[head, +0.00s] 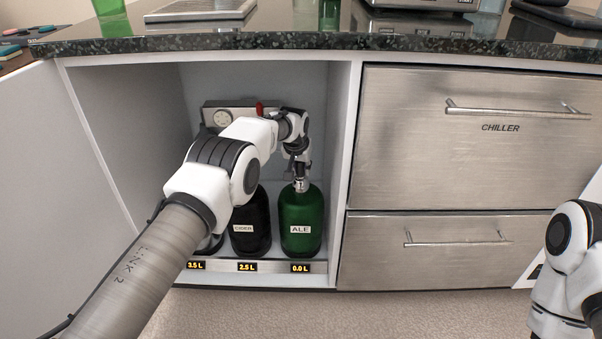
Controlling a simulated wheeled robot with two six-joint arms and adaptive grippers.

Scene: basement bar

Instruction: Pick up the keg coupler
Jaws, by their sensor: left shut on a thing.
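The keg coupler (301,185) is a small silvery piece at the neck of the green keg labelled ALE (300,225). It is mostly hidden by my left gripper (300,178), which points down from above and is shut on it. The coupler looks in line with the keg's top; I cannot tell whether it still touches. My right gripper is out of view; only part of that arm shows at the right edge.
A dark keg labelled CIDER (247,228) stands close to the left of the green one. A regulator with a gauge (222,117) is behind. Readouts (247,267) show 3.5, 2.5 and 0.0 L. The granite counter (330,41) hangs above; chiller drawers (440,170) are right.

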